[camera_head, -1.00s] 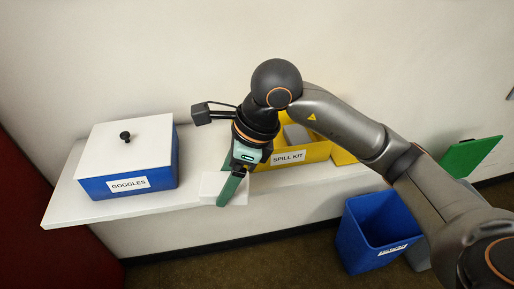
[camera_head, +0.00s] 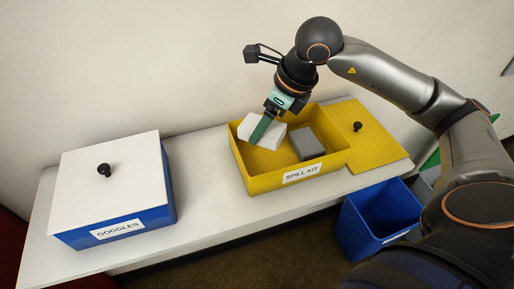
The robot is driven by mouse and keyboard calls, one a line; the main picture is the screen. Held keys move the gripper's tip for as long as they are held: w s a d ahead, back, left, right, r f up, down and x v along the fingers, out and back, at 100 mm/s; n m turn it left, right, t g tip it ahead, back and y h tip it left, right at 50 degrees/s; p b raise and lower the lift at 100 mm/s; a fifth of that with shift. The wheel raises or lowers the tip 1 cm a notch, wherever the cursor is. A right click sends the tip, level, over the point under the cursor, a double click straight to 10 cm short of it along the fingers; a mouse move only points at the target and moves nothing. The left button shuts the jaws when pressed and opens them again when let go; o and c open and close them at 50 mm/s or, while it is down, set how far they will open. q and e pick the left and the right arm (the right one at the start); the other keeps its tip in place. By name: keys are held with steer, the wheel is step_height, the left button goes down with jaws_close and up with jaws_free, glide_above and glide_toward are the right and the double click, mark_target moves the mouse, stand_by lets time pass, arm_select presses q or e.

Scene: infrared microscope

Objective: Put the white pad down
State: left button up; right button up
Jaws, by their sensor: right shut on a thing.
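The white pad (camera_head: 274,137) is a pale block at the left part of the open yellow spill kit box (camera_head: 259,184). My right gripper (camera_head: 262,130) comes down from above and is shut on the pad, with a green finger across its near side. The pad is tilted and overlaps the box's left interior. I cannot tell whether it touches the box floor. My left gripper is not in view.
A grey block (camera_head: 306,143) lies in the box's right part. The yellow lid (camera_head: 365,135) with a black knob lies right of it. A blue goggles box (camera_head: 125,225) with a white lid stands left. The white shelf (camera_head: 205,190) is clear between them. A blue bin (camera_head: 375,222) stands below.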

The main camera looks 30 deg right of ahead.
mark_target(279, 131)
steer(key=f, duration=0.4)
steer(key=shift+s, duration=0.25)
steer(key=shift+f, duration=2.05)
steer(key=shift+f, duration=0.1)
steer(key=o, duration=1.1)
steer(key=shift+o, duration=0.2)
steer(key=v, duration=1.1)
steer(key=shift+d+r, duration=0.1)
steer(key=shift+r, duration=0.15)
steer(key=shift+s+r, duration=0.1)
steer(key=shift+r, duration=0.25)
